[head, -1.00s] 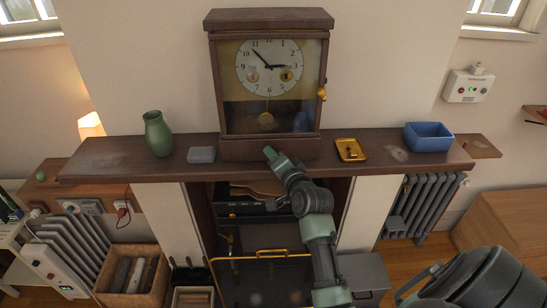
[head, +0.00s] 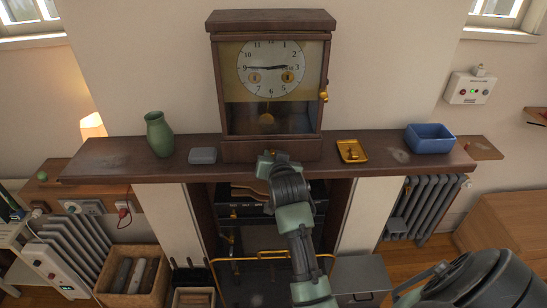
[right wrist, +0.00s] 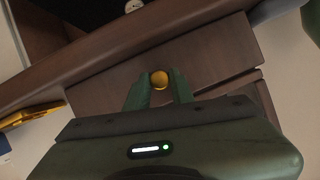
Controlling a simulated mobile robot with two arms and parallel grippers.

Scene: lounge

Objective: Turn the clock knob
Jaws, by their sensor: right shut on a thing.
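The clock (head: 269,85), a dark wooden case with a glass front and white dial (head: 271,68), stands on the mantel shelf. Its long hand points left towards the 9 and its short hand points right near the 3. In the right wrist view, a small round golden knob (right wrist: 159,80) sits between the green fingertips of my right gripper (head: 267,157), in front of a brown wooden panel. The gripper is shut on it, at the clock's base. In the head view the gripper hides the knob.
On the mantel shelf (head: 110,160) stand a green vase (head: 158,134) and a grey box (head: 203,155) left of the clock, and a yellow tray (head: 352,151) and blue bin (head: 429,138) to the right. A golden latch (head: 323,96) sticks out from the clock's right side.

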